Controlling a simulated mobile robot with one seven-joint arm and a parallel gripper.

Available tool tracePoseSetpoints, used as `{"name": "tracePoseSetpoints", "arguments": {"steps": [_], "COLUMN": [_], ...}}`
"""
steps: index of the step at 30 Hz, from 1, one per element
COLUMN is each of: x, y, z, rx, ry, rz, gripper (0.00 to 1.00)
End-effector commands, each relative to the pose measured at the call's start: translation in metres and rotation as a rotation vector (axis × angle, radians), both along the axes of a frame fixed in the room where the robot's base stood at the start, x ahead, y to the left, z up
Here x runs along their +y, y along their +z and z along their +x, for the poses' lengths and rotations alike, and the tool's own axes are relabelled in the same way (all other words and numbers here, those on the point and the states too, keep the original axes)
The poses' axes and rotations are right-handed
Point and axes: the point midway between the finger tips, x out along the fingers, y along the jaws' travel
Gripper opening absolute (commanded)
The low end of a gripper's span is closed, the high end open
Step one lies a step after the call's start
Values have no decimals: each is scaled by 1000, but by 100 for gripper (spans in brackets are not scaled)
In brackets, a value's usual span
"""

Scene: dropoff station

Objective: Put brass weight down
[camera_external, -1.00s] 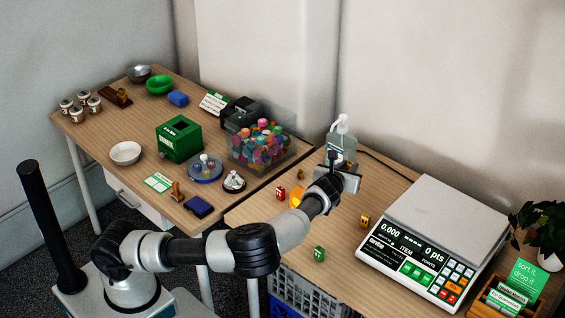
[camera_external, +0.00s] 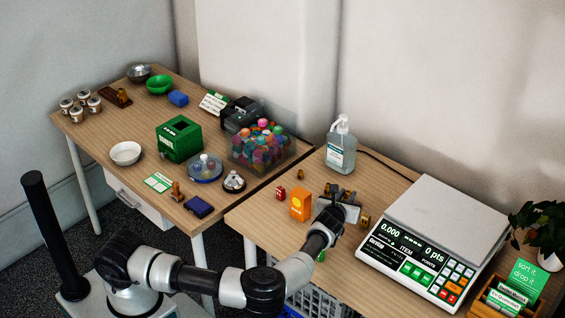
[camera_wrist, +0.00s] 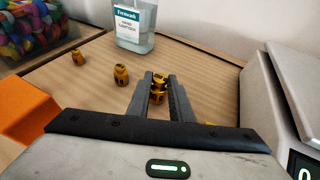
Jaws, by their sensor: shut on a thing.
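My gripper (camera_wrist: 160,82) is shut on a brass weight (camera_wrist: 158,92), a small yellow-gold piece with dark markings, held between the fingertips in the wrist view. In the external view my gripper (camera_external: 344,194) is low over the right table (camera_external: 262,220), just right of an orange box. I cannot tell whether the weight touches the tabletop. Two other brass weights stand apart from it: a middle one (camera_wrist: 121,75) and a smaller, farther one (camera_wrist: 78,57). Another brass weight (camera_external: 365,220) stands to the right of my gripper in the external view.
The orange box (camera_external: 300,204) and a small red block (camera_external: 280,193) are left of my gripper. A sanitizer bottle (camera_external: 341,150) stands behind. A large scale (camera_external: 440,215) reading 0.000 is at the right. A clear bin of colourful caps (camera_external: 262,148) is on the left table.

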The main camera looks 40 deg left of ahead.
Motion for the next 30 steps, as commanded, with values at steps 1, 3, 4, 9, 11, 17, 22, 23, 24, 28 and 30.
{"name": "tracePoseSetpoints", "arguments": {"steps": [1,3,4,9,11,17,22,23,24,28,30], "x": [0,0,0,0,0,0,0,0,0,-7,-12], "y": [2,2,2,-2,-3,-2,-2,-1,2,9,14], "z": [0,0,0,0,0,0,0,0,0,-14,-26], "rx": [-2,-2,-2,-3,0,0,-1,-2,-2,0,0], "ry": [-1,-1,-1,1,0,0,1,1,1,-2,-2], "rz": [0,0,0,-1,-1,-1,-2,-2,-2,-1,-1], "gripper": [0,0,0,0,24,38,38,38,38,38,38]}}
